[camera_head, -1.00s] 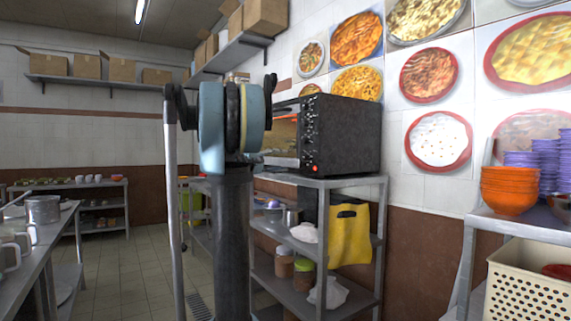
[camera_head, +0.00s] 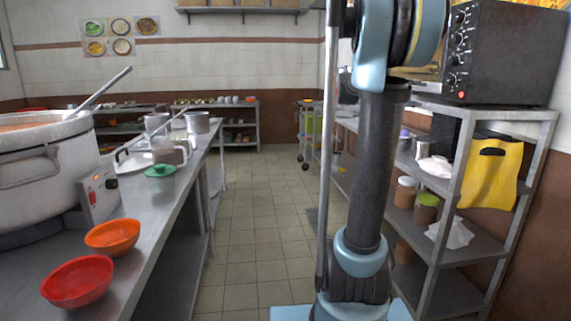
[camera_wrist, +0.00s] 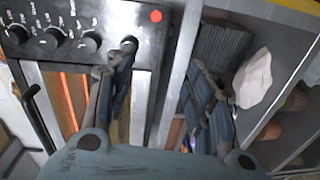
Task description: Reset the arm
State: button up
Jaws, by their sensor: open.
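My gripper (camera_wrist: 163,90) shows in the wrist view with its two dark fingers spread apart and nothing between them. It is in front of the black oven (camera_wrist: 85,15), whose knobs and glowing orange bars show at the left of that view. In the head view my arm stands upright right of centre, beside the oven (camera_head: 500,55) on the steel rack. The gripper itself is mostly hidden there behind the upper arm.
The steel rack (camera_head: 545,125) at right holds a yellow bag (camera_head: 490,175) and jars. The left counter (camera_head: 150,235) bears a large pot (camera_head: 40,165), a red bowl (camera_head: 78,281) and an orange bowl (camera_head: 112,237). The tiled floor (camera_head: 260,215) between is clear.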

jog(key=s+a+f+y, duration=0.5)
jog(key=s+a+f, duration=0.4)
jog(key=a+f, duration=0.2)
jog(key=s+a+f+y, duration=0.6)
jog(key=s+a+f, duration=0.3)
jog(key=f, duration=0.7)
jog(key=s+a+f+y, duration=0.6)
jog(key=s+a+f, duration=0.3)
jog(key=a+f, duration=0.3)
notch_tip(320, 180, down, 2)
jog(key=shift+s+a+f+t, duration=0.2)
jog(key=shift+s+a+t, duration=0.15)
jog(key=shift+t, duration=0.05)
